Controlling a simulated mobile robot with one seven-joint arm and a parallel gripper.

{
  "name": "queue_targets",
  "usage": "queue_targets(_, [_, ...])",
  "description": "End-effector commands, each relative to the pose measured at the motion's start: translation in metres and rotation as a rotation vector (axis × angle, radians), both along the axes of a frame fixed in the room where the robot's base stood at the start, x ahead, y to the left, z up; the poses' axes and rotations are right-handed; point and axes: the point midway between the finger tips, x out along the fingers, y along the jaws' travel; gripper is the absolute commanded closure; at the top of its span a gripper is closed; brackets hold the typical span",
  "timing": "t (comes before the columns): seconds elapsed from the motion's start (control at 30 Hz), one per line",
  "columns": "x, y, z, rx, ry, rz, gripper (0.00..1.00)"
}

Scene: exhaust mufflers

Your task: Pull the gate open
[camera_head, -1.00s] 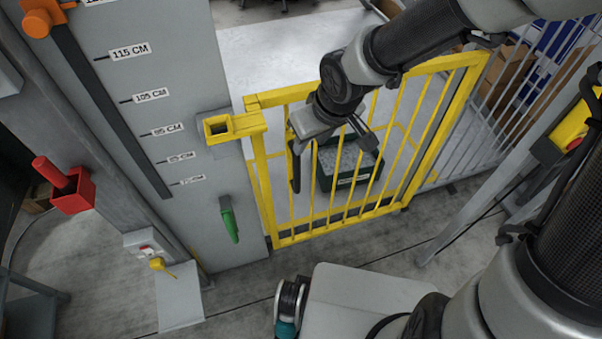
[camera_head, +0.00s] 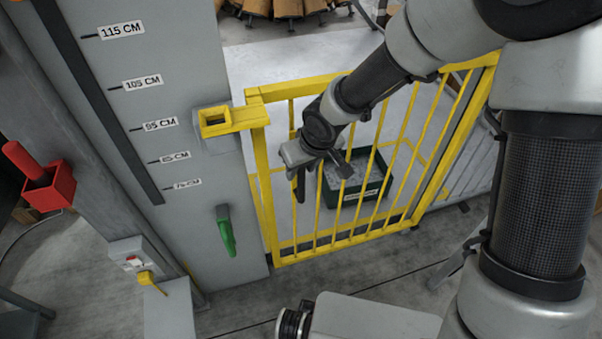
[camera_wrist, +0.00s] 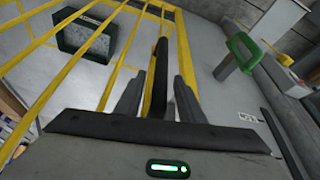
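The yellow barred gate (camera_head: 330,238) stands across the opening beyond me, its left side beside the grey post with the yellow latch housing (camera_head: 230,122). It looks closed. A black upright bar, apparently the gate's handle (camera_head: 301,186), is near its left side. My gripper (camera_head: 318,162) is at this handle, at the upper left part of the gate. In the wrist view, the two grey fingers (camera_wrist: 158,88) stand apart on either side of the black handle (camera_wrist: 160,62). Small gaps seem to show beside it; contact is unclear.
The grey post (camera_head: 190,225) carries height labels and a green handle (camera_head: 226,230). A red holder (camera_head: 50,188) and a switch box (camera_head: 130,262) are at left. A dark green crate (camera_head: 355,195) stands behind the gate. Floor in front of the gate looks clear.

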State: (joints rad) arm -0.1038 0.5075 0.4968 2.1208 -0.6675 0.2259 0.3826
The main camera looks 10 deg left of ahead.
Motion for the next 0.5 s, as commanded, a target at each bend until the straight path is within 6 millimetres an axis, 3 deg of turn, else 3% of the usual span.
queue_targets(0.33, [0.0020,0.0013,-0.0042,0.000,-0.001,0.000,0.64])
queue_targets(0.37, [0.0020,0.0013,-0.0042,0.000,-0.001,0.000,0.66])
queue_targets(0.5, [0.0020,0.0013,-0.0042,0.000,-0.001,0.000,0.90])
